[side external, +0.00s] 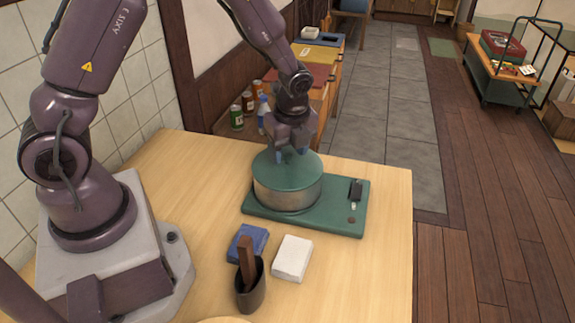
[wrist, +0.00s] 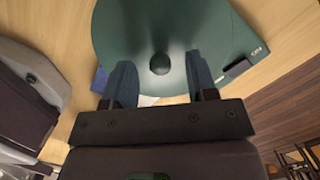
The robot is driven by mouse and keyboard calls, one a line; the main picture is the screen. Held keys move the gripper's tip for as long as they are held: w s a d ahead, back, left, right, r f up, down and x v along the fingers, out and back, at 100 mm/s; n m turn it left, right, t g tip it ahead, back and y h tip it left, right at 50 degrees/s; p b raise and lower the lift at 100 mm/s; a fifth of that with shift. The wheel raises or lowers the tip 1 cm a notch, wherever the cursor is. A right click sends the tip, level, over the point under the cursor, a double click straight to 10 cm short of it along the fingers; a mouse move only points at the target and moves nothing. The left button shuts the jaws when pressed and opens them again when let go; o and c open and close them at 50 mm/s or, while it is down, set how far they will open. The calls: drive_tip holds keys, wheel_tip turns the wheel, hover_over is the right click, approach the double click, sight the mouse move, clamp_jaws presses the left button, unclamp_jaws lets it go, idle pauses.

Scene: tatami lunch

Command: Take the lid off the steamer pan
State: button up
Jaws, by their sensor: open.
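The steamer pan (side external: 287,195) is a round metal pan on a green base. Its green lid (side external: 311,165) sits on top of it. In the wrist view the lid (wrist: 125,38) fills the upper middle, with a dark round knob (wrist: 160,64) at its centre. My gripper (side external: 292,155) is over the lid, pointing down, its fingertips close to the lid top. In the wrist view my gripper (wrist: 160,80) is open, with one blue finger on each side of the knob and gaps between. In the side view the knob is hidden by my gripper.
The green base plate (side external: 340,215) carries a small dark control. In front lie a blue packet (side external: 250,240), a white block (side external: 292,258) and a dark cup (side external: 250,292) holding a brown wooden piece. Bottles and cans (side external: 240,115) stand behind. The table's right front is clear.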

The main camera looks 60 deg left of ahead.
drive_tip(key=shift+f, duration=0.55)
clamp_jaws()
drive_tip(key=shift+r, duration=0.1)
